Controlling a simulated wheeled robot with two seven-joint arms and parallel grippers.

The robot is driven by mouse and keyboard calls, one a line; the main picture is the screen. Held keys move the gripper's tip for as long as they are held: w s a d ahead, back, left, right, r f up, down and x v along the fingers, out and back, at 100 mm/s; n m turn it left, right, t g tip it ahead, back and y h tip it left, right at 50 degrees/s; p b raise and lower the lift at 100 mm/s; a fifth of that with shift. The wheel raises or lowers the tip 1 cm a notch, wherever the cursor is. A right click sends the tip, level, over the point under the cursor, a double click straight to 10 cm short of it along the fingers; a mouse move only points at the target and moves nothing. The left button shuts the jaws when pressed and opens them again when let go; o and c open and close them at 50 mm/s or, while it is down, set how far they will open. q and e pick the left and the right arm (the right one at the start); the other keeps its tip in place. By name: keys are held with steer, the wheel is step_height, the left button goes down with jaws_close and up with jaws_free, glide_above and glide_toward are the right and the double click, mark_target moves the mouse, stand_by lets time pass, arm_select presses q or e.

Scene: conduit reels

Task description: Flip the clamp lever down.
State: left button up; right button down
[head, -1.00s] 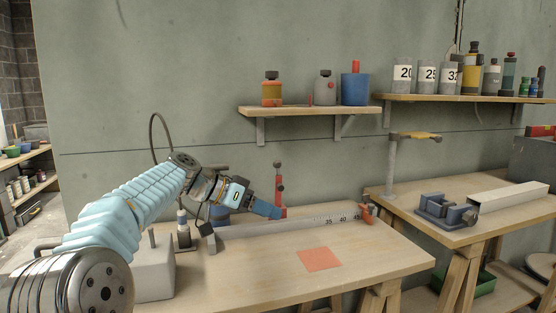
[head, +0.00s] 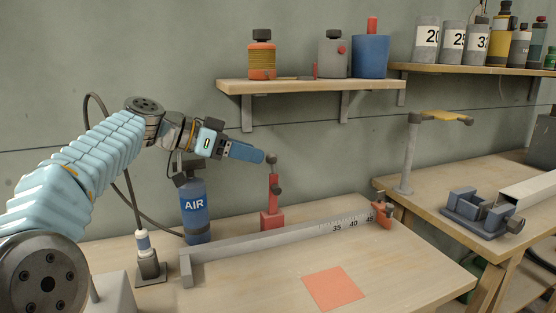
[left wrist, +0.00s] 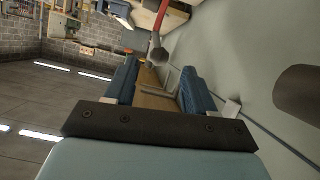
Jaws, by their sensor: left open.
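The red toggle clamp (head: 271,213) stands behind the ruled rail on the bench. Its lever (head: 274,182) points up and ends in a dark round knob (head: 272,159). My left gripper (head: 263,156) has blue fingers and is open at knob height, its tips right beside the knob. In the left wrist view, the knob (left wrist: 156,53) shows just beyond the gap between the two blue fingers (left wrist: 158,78), with the red lever behind it. I cannot tell whether the fingers touch the knob. My right gripper is not in view.
A blue AIR bottle (head: 195,212) stands under my left forearm. The ruled rail (head: 270,240) runs across the bench in front of the clamp. A shelf (head: 310,90) with containers hangs above. An orange square (head: 333,288) lies at the front.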

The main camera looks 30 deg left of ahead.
mark_target(273, 186)
arm_select(q)
steer(key=x, duration=0.8)
steer(key=shift+p, duration=0.3)
jaws_close()
